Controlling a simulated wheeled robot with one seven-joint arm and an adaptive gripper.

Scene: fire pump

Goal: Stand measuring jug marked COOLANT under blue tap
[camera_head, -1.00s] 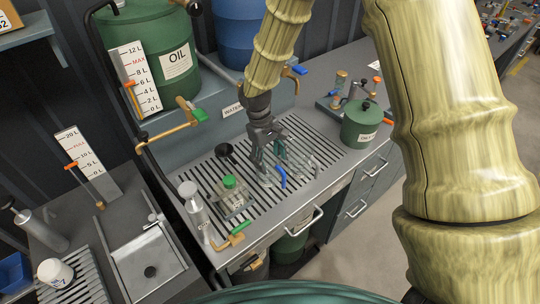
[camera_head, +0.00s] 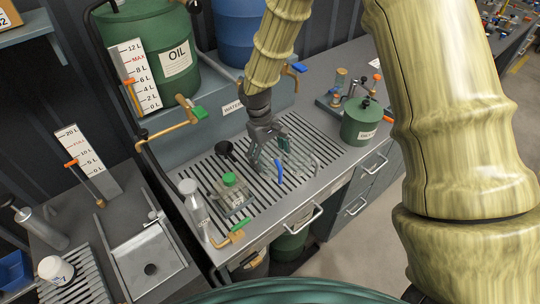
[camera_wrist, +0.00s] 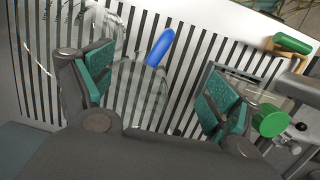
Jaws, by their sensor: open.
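Clear jugware stands on the slatted drain grate (camera_head: 215,165), with a blue handle (camera_head: 279,171) beside my gripper. In the wrist view, the blue handle (camera_wrist: 160,47) rises from a clear round body (camera_wrist: 140,90) that shows between my fingers. More clear, marked surface (camera_wrist: 105,25) shows at upper left; I cannot read COOLANT or tell whether it is a separate vessel. My gripper (camera_head: 268,158) is open, low over the grate, its teal pads apart; contact is unclear. The blue tap (camera_head: 297,69) is on the raised shelf below the blue drum, partly behind my arm.
A green-handled oil tap (camera_head: 192,114) juts out at left. A green canister (camera_head: 362,122) stands right. Grate space behind my gripper is clear.

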